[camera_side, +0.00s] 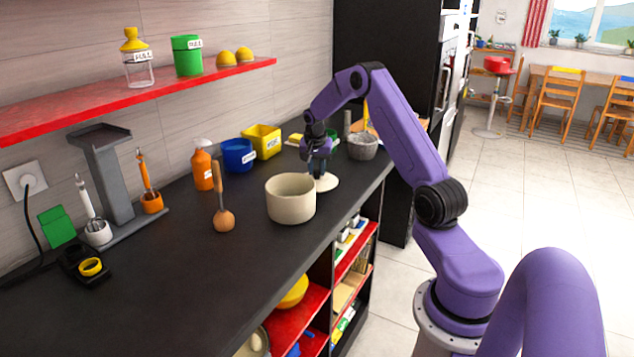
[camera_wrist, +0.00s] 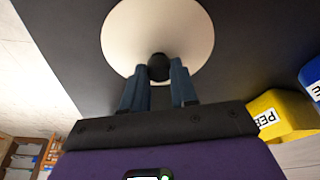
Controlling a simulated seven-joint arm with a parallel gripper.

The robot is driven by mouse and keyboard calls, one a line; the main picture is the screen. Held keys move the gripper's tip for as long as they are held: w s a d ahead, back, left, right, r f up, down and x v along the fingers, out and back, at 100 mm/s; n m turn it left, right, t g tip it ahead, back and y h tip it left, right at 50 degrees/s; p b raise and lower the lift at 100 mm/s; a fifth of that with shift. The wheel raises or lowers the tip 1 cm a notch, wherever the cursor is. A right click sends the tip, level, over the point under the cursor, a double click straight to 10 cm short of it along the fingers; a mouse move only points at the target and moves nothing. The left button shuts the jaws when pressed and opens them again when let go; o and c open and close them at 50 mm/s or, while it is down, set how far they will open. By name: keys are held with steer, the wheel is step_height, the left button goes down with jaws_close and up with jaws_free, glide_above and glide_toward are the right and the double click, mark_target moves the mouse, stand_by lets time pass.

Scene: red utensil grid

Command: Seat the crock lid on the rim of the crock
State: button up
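The crock (camera_side: 290,206) is a cream, open-topped pot standing upright on the black worktop. The crock lid (camera_side: 329,184) is a flat cream disc just right of and behind the crock. In the wrist view the lid (camera_wrist: 122,38) shows as a round disc with a black knob (camera_wrist: 159,67). My gripper (camera_side: 319,174) points down over the lid, apart from the crock. In the wrist view the two blue fingertips of my gripper (camera_wrist: 160,69) are on either side of the knob, very close to it. I cannot tell whether they press on it, or whether the lid touches the worktop.
A wooden-handled utensil (camera_side: 223,218) stands left of the crock. An orange bottle (camera_side: 202,168), a blue bin (camera_side: 238,155) and a yellow bin (camera_side: 262,141) line the wall. A grey stone bowl (camera_side: 362,147) is behind my gripper. The worktop's front edge is close to the crock.

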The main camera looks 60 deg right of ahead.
mark_target(317, 171)
jaws_close()
steer(key=shift+r, duration=0.15)
steer(key=shift+r, duration=0.5)
step_height(317, 171, up, 2)
steer(key=shift+r, duration=0.2)
steer(key=s+a+r, duration=0.8)
steer(key=s+r, duration=0.1)
steer(key=s, duration=0.2)
steer(key=w+a+r, duration=0.2)
steer(key=w+a, duration=0.7)
steer(key=a, duration=0.1)
steer(key=shift+r, duration=0.3)
